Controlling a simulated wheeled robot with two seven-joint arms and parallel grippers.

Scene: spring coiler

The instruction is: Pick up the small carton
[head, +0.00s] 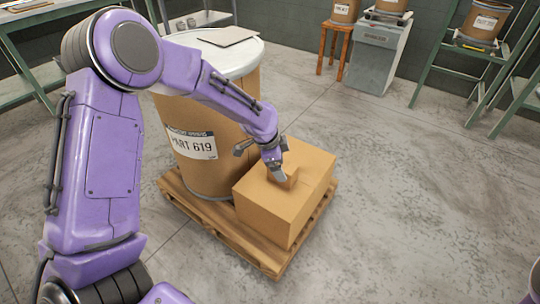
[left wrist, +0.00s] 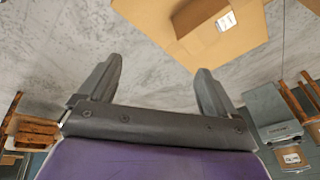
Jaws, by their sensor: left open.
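The small carton (head: 291,181) is a brown box on top of a larger cardboard box (head: 312,165). In the head view it is partly hidden by one finger of my left gripper (head: 261,161). In the left wrist view the small carton (left wrist: 203,20) shows at the top edge, with a white label, on the larger box (left wrist: 252,28). My left gripper (left wrist: 158,78) is open and empty there, with the carton beyond its fingertips, nearer the right finger. I cannot tell whether that finger touches the carton. My right gripper is not in view.
The larger box stands on a wooden pallet (head: 262,258) beside a big drum (head: 205,178) labelled PART 619. A flat sheet (head: 228,36) lies on the drum's pale lid. Green racks (head: 440,60), a stool and a grey cabinet (head: 377,55) stand behind. The floor to the right is clear.

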